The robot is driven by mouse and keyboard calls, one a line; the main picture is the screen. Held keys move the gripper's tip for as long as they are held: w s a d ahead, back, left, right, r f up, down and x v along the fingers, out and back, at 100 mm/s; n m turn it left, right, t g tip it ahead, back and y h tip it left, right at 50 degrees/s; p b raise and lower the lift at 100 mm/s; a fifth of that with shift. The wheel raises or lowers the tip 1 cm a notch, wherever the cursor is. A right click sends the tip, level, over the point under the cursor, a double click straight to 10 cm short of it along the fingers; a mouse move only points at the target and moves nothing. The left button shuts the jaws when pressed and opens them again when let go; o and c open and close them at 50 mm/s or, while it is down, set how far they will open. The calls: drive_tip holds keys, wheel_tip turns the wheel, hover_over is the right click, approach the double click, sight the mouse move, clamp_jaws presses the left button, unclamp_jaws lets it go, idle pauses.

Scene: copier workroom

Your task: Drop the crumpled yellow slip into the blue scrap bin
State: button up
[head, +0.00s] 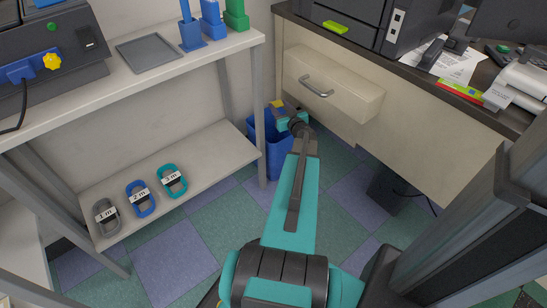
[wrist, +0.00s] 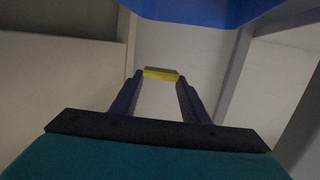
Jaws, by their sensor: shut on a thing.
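My gripper (wrist: 160,80) is shut on the crumpled yellow slip (wrist: 161,73), which sits between the two fingertips in the wrist view. In the head view the slip is a small yellow patch (head: 277,103) at the far end of my arm. The blue scrap bin (head: 262,135) stands on the floor between the shelf unit and the drawer desk. My gripper is at its top, and my arm hides part of the bin. A blue surface, likely the bin (wrist: 195,10), fills the top of the wrist view, apart from the slip in the picture. I cannot tell whether the slip is over the opening.
A desk drawer (head: 330,85) with a metal handle juts out to the right. Several labelled cable coils (head: 140,198) lie on the lower shelf. Tiled floor (head: 175,265) is open in front.

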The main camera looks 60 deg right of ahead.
drive_tip(key=shift+f+b, duration=1.95)
drive_tip(key=shift+b, duration=0.45)
drive_tip(key=o, duration=1.1)
drive_tip(key=shift+s, duration=0.15)
drive_tip(key=p+v, duration=0.4)
drive_tip(key=v, duration=0.9)
drive_tip(key=shift+s+a, duration=0.15)
drive_tip(key=shift+s, duration=0.1)
